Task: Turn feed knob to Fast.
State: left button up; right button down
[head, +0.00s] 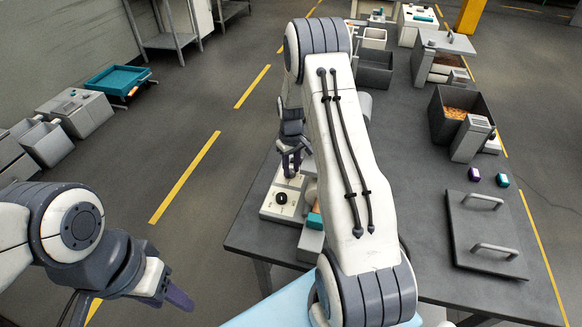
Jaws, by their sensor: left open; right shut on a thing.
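A pale control box (268,211) sits at the left edge of the grey table. A round black knob (281,198) shows on its top face. My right gripper (291,172) points down at the far end of this box, beyond the black knob. It is shut on what looks like the feed knob, which its fingers hide. The markings are too small to read, so I cannot tell the knob's setting. My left gripper (172,292) is open and empty, low at the left, away from the table.
My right arm hides the table's middle. A grey plate with two handles (487,238) lies at the right, near small purple (474,174) and teal (502,180) blocks. A dark bin (437,116) stands behind them.

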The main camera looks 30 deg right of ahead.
aim_at(291, 171)
jog(key=m, duration=0.6)
jog(key=shift+m, duration=0.3)
jog(key=m, duration=0.6)
jog(key=shift+p, duration=0.4)
jog(key=c, duration=0.6)
grip_release()
notch_tip(291, 171, up, 10)
jog(key=shift+r+b, duration=0.25)
jog(key=shift+b, duration=0.2)
